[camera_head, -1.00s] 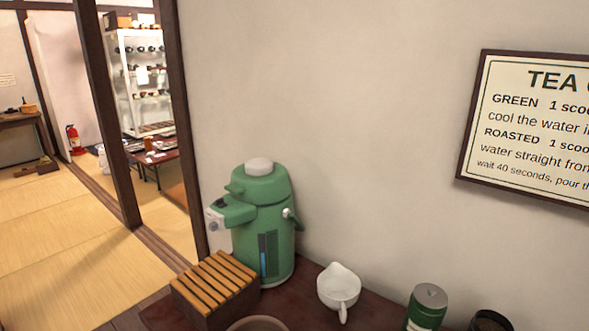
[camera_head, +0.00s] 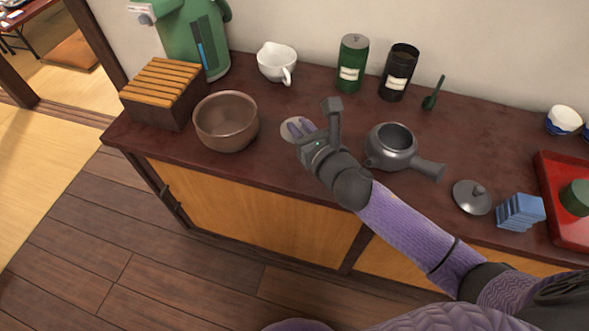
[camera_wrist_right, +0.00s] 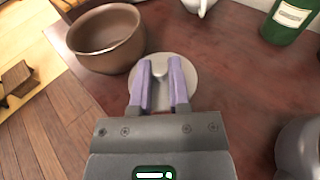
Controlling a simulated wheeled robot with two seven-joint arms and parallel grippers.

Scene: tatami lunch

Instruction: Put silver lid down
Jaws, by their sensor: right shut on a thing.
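My right gripper (camera_head: 303,131) is over the counter, between the brown bowl and the dark teapot. It is shut on the knob of the silver lid (camera_head: 290,134), a pale round disc. In the right wrist view the lid (camera_wrist_right: 190,68) shows beneath and around the fingers (camera_wrist_right: 160,85), with its knob between them. It is low over the counter or touching it; I cannot tell which. The green canister (camera_head: 353,63) stands upright behind it with a grey top. The black canister (camera_head: 399,75) beside it looks open at the top. My left gripper is not in view.
The brown bowl (camera_head: 226,121) is close left of the lid. The dark teapot (camera_head: 391,147) is right of my gripper, its grey-black lid (camera_head: 472,197) lying apart. A white spouted cup (camera_head: 277,62), a green scoop (camera_head: 433,95), blue cloth (camera_head: 520,212) and red tray (camera_head: 559,222) stand around.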

